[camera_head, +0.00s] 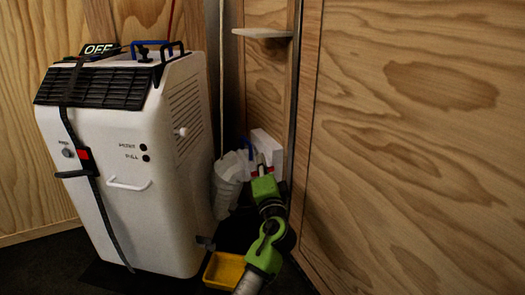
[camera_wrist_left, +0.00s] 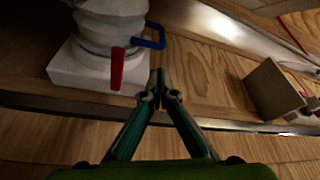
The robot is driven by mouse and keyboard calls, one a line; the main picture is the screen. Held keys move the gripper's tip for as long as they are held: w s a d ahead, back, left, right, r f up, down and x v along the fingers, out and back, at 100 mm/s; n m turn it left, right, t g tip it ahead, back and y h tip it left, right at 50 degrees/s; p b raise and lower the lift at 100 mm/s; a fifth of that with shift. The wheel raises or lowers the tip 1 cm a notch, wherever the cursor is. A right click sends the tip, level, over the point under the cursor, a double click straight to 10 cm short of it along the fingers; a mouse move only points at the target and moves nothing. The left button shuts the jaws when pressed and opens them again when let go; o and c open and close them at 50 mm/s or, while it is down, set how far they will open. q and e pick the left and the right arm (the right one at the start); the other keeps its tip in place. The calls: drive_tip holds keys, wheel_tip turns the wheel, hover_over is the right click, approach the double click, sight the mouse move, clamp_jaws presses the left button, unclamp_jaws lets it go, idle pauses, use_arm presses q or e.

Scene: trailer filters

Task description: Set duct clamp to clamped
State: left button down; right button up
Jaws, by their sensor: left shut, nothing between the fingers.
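A white ribbed duct (camera_head: 229,175) stands between the white machine and the wood wall, joining a white block (camera_head: 267,146). In the left wrist view the duct (camera_wrist_left: 110,28) meets a white base (camera_wrist_left: 85,72), with a red lever (camera_wrist_left: 117,68) hanging down its front and a blue loop (camera_wrist_left: 152,38) at its right side. I cannot tell which of these is the duct clamp. My left gripper (camera_head: 262,163) is at the duct's end; in its wrist view its closed fingertips (camera_wrist_left: 160,82) are empty, right of the red lever and below the blue loop.
The white machine (camera_head: 130,185) with an OFF sign (camera_head: 100,48) and black strap fills the left. A yellow tray (camera_head: 225,270) lies on the floor beside my arm. A wood wall (camera_head: 420,150) closes the right. A grey box (camera_wrist_left: 272,90) is right in the wrist view.

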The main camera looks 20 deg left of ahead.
use_arm(q)
wheel_tip(320, 180, up, 9)
idle(0.3)
drive_tip(key=shift+s+d+f, duration=0.1)
drive_tip(key=shift+f, duration=0.05)
idle(0.3)
